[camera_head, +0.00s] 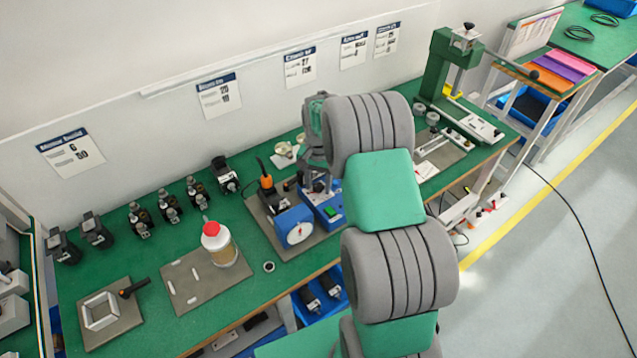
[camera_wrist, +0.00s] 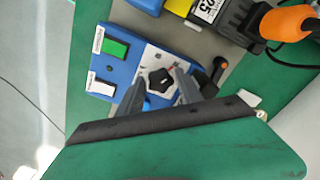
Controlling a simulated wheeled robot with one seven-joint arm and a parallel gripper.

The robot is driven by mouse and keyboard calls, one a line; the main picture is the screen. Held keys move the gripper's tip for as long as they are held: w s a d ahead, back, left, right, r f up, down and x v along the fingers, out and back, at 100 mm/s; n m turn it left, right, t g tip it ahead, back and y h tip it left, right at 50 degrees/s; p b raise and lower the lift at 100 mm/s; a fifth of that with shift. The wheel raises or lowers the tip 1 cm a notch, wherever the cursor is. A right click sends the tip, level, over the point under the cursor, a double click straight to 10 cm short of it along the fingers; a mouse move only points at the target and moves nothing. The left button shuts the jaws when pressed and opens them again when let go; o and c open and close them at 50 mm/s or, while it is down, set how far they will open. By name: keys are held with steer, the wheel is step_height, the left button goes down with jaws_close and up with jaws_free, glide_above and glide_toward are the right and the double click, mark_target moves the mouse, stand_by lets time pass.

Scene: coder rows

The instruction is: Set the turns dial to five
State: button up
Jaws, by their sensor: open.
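The turns dial is a black lobed knob (camera_wrist: 160,82) on a pale scale plate, on top of a blue control box (camera_wrist: 120,65). A small red mark shows by the knob; the scale's figures are too small to read. My gripper (camera_wrist: 159,74) is open, with one finger on each side of the knob in the wrist view. I cannot tell whether the fingers touch it. The box carries a green switch (camera_wrist: 116,48) and a white switch (camera_wrist: 102,88).
A black tool with an orange part (camera_wrist: 286,23) is nearby. In the head view a white round gauge (camera_head: 301,232) sits left of the box, and a red-capped jar (camera_head: 219,246) stands farther left.

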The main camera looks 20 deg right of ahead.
steer(key=shift+f, duration=0.4)
jaws_close()
